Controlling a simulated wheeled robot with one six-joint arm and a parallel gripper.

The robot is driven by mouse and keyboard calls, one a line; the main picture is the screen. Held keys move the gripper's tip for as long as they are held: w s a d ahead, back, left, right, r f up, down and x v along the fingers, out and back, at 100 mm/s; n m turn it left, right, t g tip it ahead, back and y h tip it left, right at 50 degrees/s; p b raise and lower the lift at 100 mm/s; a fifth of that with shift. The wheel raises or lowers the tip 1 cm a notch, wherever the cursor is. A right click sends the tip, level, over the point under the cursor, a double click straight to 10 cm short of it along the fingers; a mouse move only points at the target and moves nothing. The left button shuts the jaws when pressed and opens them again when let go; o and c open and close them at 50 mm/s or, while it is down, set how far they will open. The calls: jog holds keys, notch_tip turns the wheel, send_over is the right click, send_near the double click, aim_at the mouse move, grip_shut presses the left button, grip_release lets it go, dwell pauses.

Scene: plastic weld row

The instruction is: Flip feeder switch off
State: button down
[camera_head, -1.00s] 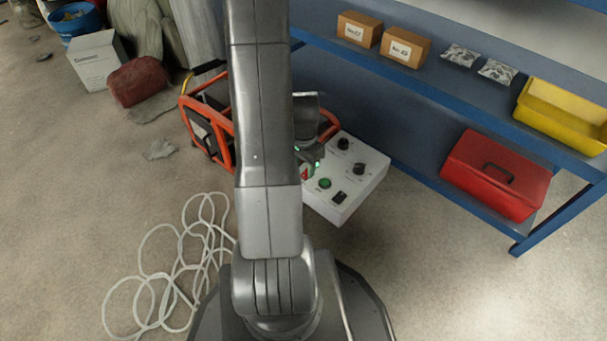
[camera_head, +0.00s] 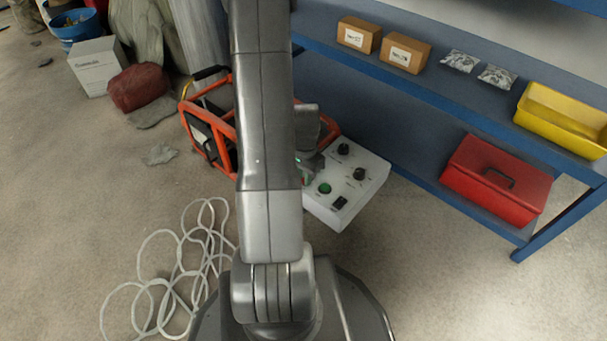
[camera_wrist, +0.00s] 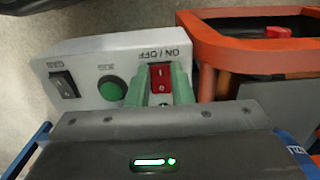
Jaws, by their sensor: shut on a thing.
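The feeder's white control box (camera_head: 345,212) sits on the floor right of my arm, and its face fills the upper left of the wrist view (camera_wrist: 85,55). On it is a red rocker switch (camera_wrist: 160,77) under the label ON / OFF. My gripper (camera_wrist: 168,84) has its two pale green fingers on either side of this switch, shut on it. The rocker's lower part is hidden by the fingers, and I cannot tell its position. In the head view my gripper (camera_head: 310,163) covers the switch.
A green button (camera_wrist: 112,88) and a black rocker (camera_wrist: 64,84) lie beside the red switch. The box has black knobs (camera_head: 360,174). An orange tube frame (camera_head: 205,130) stands close by. A blue shelf (camera_head: 440,98) is at the right. White hose coils (camera_head: 180,265) lie on the floor.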

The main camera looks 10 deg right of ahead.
jog(key=shift+w+d+r+g+y+p, duration=0.1)
jog(key=shift+d+r+g+y+p, duration=0.2)
jog(key=shift+p, duration=0.75)
jog(key=shift+w+f+g+y+p, duration=0.2)
jog(key=shift+g+y+p, duration=0.35)
jog(key=shift+y, duration=0.25)
jog(key=shift+s, duration=0.1)
jog(key=c, duration=1.3)
grip_release()
jog(key=p+v, duration=0.4)
jog(key=v, duration=0.9)
jog(key=shift+d+r, duration=0.1)
jog(key=shift+r, duration=0.3)
